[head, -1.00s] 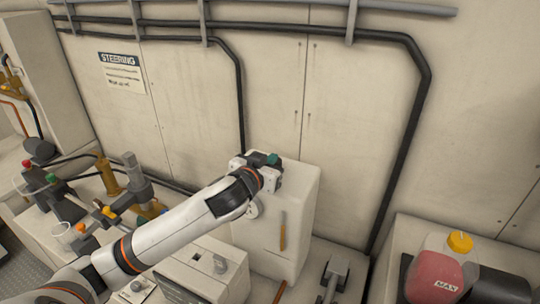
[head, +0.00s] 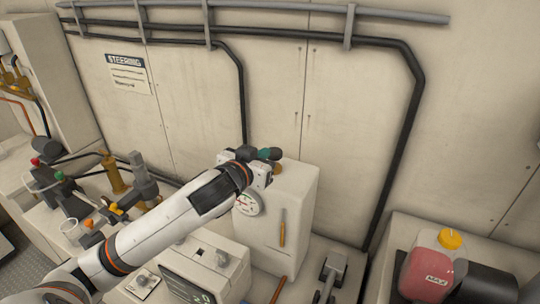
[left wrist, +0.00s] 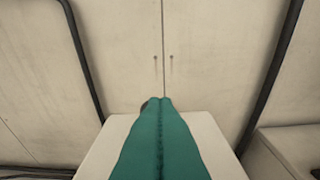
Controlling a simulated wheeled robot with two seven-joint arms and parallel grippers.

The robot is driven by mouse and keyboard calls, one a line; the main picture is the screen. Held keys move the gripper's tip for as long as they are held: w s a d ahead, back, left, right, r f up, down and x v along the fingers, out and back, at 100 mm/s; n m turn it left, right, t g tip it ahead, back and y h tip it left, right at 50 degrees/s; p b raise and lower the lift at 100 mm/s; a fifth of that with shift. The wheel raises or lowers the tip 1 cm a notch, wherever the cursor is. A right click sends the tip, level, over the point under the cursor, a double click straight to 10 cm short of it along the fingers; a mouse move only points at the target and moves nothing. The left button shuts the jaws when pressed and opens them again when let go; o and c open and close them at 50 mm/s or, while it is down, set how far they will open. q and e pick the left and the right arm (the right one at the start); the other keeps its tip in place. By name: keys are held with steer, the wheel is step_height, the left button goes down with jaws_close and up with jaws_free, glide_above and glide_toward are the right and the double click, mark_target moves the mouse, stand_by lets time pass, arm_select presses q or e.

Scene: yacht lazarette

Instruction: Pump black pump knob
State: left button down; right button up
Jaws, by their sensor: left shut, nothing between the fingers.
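My left gripper (head: 266,154) is shut and empty, with its green fingers above the top of the white pump box (head: 296,205). A small dark knob (head: 277,153) shows just at the fingertips, above a brass-coloured stem on the box top. In the left wrist view the green fingers (left wrist: 160,130) lie together over the box top. A dark rounded edge, likely the knob (left wrist: 144,104), shows just left of their tips and is mostly hidden. I cannot tell whether fingers and knob touch. My right gripper is not in view.
A round gauge (head: 248,203) sits on the box front. A red jug with a yellow cap (head: 430,270) stands at the right. Brass and grey fittings (head: 130,180) stand at the left. Dark pipes (head: 405,130) run along the wall behind.

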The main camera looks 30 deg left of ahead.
arm_select(q)
steer(key=b+v, duration=0.1)
steer(key=v, duration=0.3)
steer(key=shift+s+r, duration=0.1)
steer(key=shift+s, duration=0.25)
steer(key=shift+a, duration=0.1)
stand_by(0.3)
